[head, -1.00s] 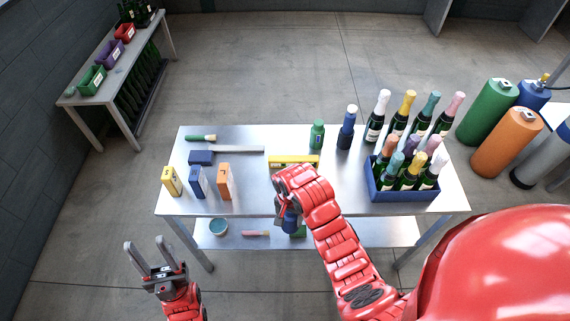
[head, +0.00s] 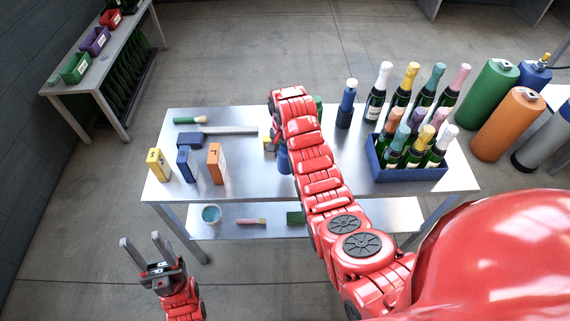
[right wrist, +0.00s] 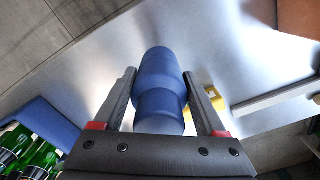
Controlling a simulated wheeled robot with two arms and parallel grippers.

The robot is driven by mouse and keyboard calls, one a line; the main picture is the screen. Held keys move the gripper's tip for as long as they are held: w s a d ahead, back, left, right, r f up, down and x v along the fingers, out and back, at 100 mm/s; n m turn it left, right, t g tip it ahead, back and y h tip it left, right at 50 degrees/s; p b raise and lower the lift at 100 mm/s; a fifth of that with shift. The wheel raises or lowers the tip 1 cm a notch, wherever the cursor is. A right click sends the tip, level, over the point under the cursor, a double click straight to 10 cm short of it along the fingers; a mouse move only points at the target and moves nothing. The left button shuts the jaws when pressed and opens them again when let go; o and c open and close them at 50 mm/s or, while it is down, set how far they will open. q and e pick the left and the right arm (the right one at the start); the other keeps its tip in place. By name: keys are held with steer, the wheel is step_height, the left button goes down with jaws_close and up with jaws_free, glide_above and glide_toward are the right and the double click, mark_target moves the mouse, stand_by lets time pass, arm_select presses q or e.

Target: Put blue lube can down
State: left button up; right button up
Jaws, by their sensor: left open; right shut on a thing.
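The blue lube can (head: 284,161) is held by my right gripper (right wrist: 160,92) over the front middle of the steel table (head: 240,190). In the right wrist view the blue can (right wrist: 160,84) sits between the two fingers. In the head view my right arm hides most of the gripper and part of the can. I cannot tell if its base touches the table top. My left gripper (head: 141,239) is open and empty, in front of the table at the lower left.
Yellow (head: 158,165), blue (head: 187,164) and orange (head: 215,164) boxes stand at left. A hammer-like tool (head: 215,131) lies behind them. A dark blue bottle (head: 346,106), champagne bottles and a blue crate (head: 410,174) fill the right. A green can (head: 318,105) is partly hidden.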

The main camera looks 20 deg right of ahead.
mark_target(285, 160)
steer(key=shift+w+d, duration=0.1)
steer(key=shift+w, duration=0.2)
steer(key=shift+f+p, duration=0.2)
steer(key=shift+p, duration=0.15)
step_height(285, 160, down, 3)
steer(key=shift+r+p, duration=0.2)
steer(key=shift+p, duration=0.6)
steer(key=shift+f, duration=0.3)
steer(key=shift+w, duration=0.1)
